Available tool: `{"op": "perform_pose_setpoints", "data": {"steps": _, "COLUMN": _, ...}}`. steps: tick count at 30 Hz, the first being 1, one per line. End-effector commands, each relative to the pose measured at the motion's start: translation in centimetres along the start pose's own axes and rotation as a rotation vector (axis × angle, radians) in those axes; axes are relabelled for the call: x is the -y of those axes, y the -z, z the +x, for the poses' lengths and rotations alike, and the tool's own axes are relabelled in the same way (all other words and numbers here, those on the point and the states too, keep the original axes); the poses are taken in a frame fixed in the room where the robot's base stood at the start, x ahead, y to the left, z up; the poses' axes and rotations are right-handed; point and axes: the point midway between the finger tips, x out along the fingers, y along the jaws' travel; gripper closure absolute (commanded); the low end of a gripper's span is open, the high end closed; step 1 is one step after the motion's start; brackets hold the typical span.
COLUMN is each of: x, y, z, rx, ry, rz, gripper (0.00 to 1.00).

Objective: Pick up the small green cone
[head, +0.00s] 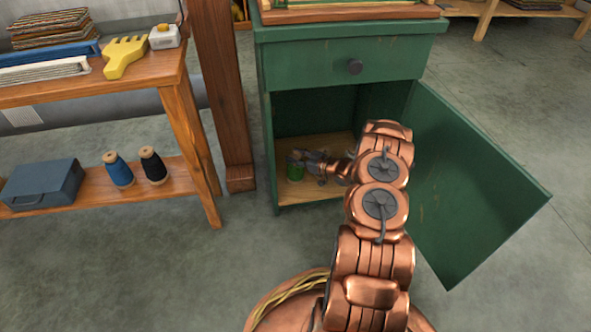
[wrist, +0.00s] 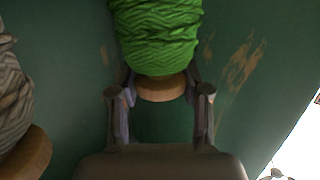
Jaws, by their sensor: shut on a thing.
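The small green cone (wrist: 157,35) is a skein of bright green wool on a round wooden base (wrist: 162,90). In the head view the green cone (head: 294,172) is inside the open green cabinet, near its left wall and partly hidden by my gripper. My gripper (wrist: 160,82) has one finger on each side of the cone at its wooden end and is shut on it. In the head view my gripper (head: 308,163) reaches into the cabinet from the right. Whether the cone touches the cabinet floor cannot be told.
A grey-beige skein (wrist: 14,100) on a wooden base stands close at the left in the wrist view. The cabinet door (head: 470,190) hangs open to the right of my arm. A wooden shelf (head: 190,180) with blue and black spools stands left.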

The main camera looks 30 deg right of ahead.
Motion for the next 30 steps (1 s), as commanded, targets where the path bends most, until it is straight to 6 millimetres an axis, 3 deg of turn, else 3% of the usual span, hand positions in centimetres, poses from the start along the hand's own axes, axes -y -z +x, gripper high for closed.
{"op": "perform_pose_setpoints", "data": {"steps": 9, "x": 0.0, "y": 0.0, "z": 0.0, "rx": 0.000, "ry": 0.000, "rz": 0.000, "gripper": 1.00}}
{"op": "perform_pose_setpoints", "data": {"steps": 23, "x": 0.0, "y": 0.2, "z": 0.0, "rx": 0.000, "ry": 0.000, "rz": 0.000, "gripper": 1.00}}
{"op": "perform_pose_setpoints", "data": {"steps": 30, "x": -0.1, "y": 2.8, "z": -0.5, "rx": -0.001, "ry": 0.000, "rz": -0.002, "gripper": 1.00}}
